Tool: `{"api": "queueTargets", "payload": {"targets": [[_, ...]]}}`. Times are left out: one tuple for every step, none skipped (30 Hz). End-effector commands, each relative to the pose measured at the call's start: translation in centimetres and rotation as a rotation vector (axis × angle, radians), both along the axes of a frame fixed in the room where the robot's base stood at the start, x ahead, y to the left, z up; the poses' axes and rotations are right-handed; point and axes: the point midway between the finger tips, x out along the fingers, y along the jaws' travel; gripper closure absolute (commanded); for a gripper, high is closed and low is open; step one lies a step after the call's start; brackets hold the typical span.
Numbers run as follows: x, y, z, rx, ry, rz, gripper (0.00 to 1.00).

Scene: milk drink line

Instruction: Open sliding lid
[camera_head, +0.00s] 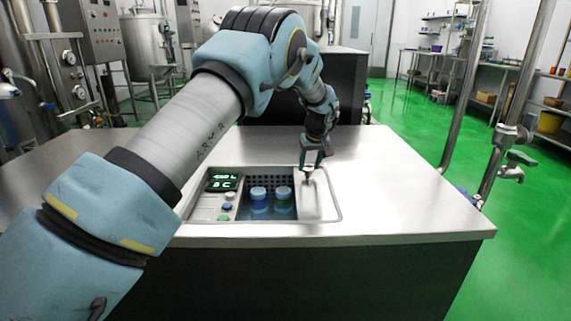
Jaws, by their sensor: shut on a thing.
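A recessed cooler bay (265,221) is set into the steel counter. Its sliding lid (320,207) is a plain metal panel covering the right end of the bay. Left of the lid the bay is uncovered and shows two bottles with blue caps, a left one (258,194) and a right one (283,193). My gripper (308,174) points down over the lid's far part and is shut on its small upright handle. The handle is mostly hidden between the fingers.
A control panel (221,201) with a green display and coloured buttons lies at the bay's left. The counter (405,195) is bare to the right. A metal pipe with a valve (512,140) stands beyond its right edge. Steel tanks stand back left.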

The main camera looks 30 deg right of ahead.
Motion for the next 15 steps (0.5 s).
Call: {"api": "queueTargets", "payload": {"targets": [[-0.5, -0.9, 0.0, 0.0, 0.0, -0.002, 1.0], [-0.7, -1.3, 0.0, -0.001, -0.001, -0.003, 1.0], [-0.9, -1.7, 0.0, -0.001, 0.0, -0.001, 1.0], [-1.1, -2.0, 0.0, 0.0, 0.0, -0.001, 1.0], [-1.2, -2.2, 0.0, 0.0, 0.0, -0.001, 1.0], [-1.3, -2.5, 0.0, -0.001, 0.0, -0.001, 1.0], [-1.4, -2.7, 0.0, 0.0, 0.0, -0.001, 1.0], [-1.5, -2.8, 0.0, 0.0, 0.0, -0.001, 1.0], [-1.6, -2.9, 0.0, 0.0, 0.0, 0.0, 1.0], [-1.6, -3.0, 0.0, 0.0, 0.0, 0.0, 1.0], [-1.7, -3.1, 0.0, 0.0, 0.0, 0.0, 1.0], [-1.7, -3.1, 0.0, 0.0, 0.0, 0.0, 1.0], [-1.7, -3.1, 0.0, 0.0, 0.0, 0.0, 1.0], [-1.7, -3.1, 0.0, 0.001, 0.0, 0.0, 1.0], [-1.7, -3.1, 0.0, 0.001, 0.0, 0.0, 1.0]]}}
